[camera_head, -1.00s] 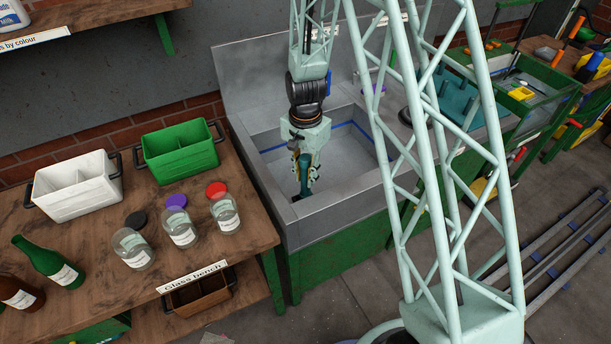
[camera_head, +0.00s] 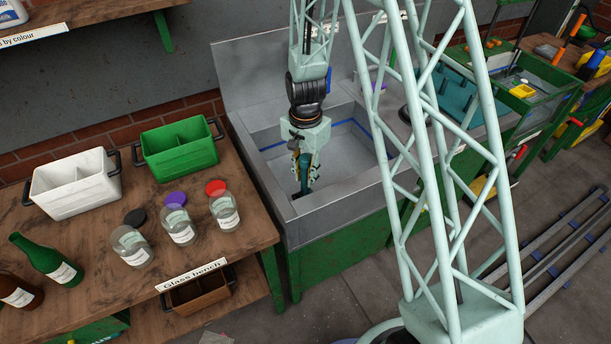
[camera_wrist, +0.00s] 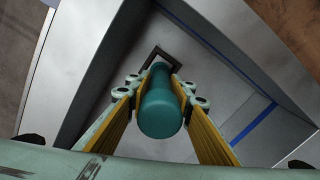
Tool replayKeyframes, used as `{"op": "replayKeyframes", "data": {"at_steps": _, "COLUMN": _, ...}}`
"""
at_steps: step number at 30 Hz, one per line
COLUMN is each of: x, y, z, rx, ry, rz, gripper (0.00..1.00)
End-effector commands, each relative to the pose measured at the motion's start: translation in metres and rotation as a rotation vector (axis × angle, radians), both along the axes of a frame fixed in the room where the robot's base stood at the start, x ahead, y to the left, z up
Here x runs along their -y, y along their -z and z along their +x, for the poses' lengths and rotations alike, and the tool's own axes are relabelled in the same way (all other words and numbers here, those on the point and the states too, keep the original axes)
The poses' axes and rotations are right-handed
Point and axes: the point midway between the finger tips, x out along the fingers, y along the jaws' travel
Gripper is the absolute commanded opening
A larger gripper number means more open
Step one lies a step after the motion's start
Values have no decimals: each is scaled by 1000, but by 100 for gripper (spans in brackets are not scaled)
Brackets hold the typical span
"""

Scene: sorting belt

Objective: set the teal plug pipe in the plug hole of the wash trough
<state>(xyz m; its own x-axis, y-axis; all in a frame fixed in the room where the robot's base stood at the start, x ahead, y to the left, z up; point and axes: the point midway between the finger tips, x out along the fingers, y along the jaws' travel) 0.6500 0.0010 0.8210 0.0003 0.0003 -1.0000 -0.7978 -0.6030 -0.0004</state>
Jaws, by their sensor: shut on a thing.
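The teal plug pipe (camera_wrist: 161,108) is held upright between the fingers of my gripper (camera_wrist: 160,95), which is shut on it. In the head view the pipe (camera_head: 304,172) hangs below my gripper (camera_head: 302,160), inside the grey wash trough (camera_head: 350,200) near its front left corner. In the wrist view a dark square plug hole (camera_wrist: 178,55) shows in the trough floor just beyond the pipe's lower end. The pipe covers part of the hole. I cannot tell whether its lower end is in the hole, over it or beside it.
The trough's walls stand close around my gripper, with a blue line (camera_head: 273,147) along the inside. To the left is the glass bench (camera_head: 100,235) with jars, bottles, a white crate (camera_head: 76,205) and a green crate (camera_head: 184,170).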

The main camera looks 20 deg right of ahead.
Motion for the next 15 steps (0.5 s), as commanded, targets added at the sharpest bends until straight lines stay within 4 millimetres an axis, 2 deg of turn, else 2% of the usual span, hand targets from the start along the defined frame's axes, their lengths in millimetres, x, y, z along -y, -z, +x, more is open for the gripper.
{"op": "replayKeyframes", "data": {"at_steps": 15, "x": 0, "y": 12, "z": 0, "rx": 0, "ry": 0, "rz": 0, "gripper": 13}}
